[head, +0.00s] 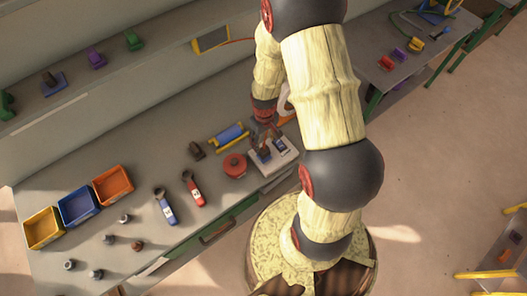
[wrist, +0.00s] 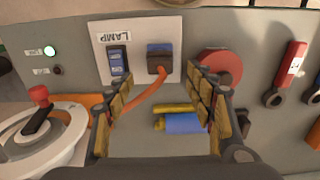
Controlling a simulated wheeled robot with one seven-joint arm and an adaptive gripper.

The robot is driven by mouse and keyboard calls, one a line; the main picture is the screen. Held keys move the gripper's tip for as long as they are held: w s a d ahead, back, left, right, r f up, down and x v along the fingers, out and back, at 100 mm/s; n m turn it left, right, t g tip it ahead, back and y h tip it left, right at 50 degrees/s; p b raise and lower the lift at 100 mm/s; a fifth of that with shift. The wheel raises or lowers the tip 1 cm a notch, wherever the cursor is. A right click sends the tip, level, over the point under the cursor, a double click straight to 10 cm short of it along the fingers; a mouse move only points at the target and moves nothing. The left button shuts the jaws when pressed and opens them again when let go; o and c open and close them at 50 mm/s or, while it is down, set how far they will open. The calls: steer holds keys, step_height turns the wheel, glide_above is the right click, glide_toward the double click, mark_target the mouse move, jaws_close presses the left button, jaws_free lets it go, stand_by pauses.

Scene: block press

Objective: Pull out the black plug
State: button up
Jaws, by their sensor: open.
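The plug (wrist: 158,64), dark and brownish in this light, sits in a blue socket (wrist: 160,47) on a white plate (wrist: 139,36) labelled LAMP. An orange cord (wrist: 150,95) runs from it down and to the left. A blue rocker switch (wrist: 118,65) is beside it on the same plate. My gripper (wrist: 162,84) is open, with one finger on each side of the cord below the plug, and nothing is between the fingers. In the head view my gripper (head: 264,130) is over the white plate (head: 284,160) and partly covers it.
A red round object (wrist: 222,62) is close to my right finger. A blue and yellow roller (wrist: 182,122) lies between the fingers' bases in the picture. Coloured bins (head: 78,205) stand far left.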

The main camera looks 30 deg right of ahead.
mark_target(264, 148)
step_height(264, 148, down, 9)
steer(key=b, duration=0.5)
steer(key=shift+r+b, duration=0.2)
steer(key=shift+b, duration=0.2)
steer(key=shift+c, duration=0.7)
jaws_close()
stand_by(0.8)
steer(key=shift+r, duration=0.15)
steer(key=shift+r+p, duration=2.05)
steer(key=shift+r, duration=0.9)
steer(key=shift+f, duration=0.1)
